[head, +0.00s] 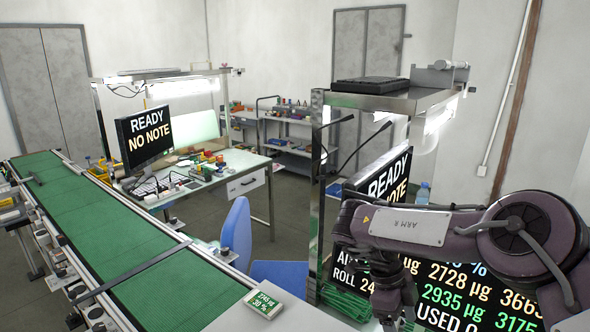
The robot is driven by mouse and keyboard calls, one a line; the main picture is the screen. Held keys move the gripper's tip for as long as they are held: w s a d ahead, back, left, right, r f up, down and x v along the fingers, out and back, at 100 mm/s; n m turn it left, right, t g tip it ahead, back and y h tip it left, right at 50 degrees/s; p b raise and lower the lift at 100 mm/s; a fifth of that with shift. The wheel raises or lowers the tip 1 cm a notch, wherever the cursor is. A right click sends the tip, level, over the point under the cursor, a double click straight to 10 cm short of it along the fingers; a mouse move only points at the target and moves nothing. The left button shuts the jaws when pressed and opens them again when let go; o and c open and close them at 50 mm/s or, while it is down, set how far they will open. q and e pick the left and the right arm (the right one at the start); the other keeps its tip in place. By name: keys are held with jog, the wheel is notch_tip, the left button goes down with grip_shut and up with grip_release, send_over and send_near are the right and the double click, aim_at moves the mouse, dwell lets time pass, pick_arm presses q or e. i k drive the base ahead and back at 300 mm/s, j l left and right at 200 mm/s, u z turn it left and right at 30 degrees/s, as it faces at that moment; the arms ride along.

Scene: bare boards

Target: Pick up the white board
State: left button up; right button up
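A small pale-edged board (264,303) with a green face and lit digits lies flat at the near right end of the green conveyor. I cannot tell whether it is the white board. No plainly white loose board shows. My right arm comes in from the right, marked "ARM R". My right gripper (396,312) hangs down at the lower right, apart from the small board and to its right. Its fingertips are dark and partly cut off by the bottom edge, so its opening is unclear. My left gripper is out of view.
The green conveyor (70,215) runs from the lower middle to the far left. A blue chair (237,235) stands beyond it. A metal-framed bench (315,190) with "READY" screens (385,180) stands behind my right arm. A cluttered worktable (240,165) is farther back.

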aim_at(263, 304)
jog(key=k+j, duration=0.3)
jog(key=k, duration=0.15)
jog(key=k+j, duration=0.25)
jog(key=k, duration=0.25)
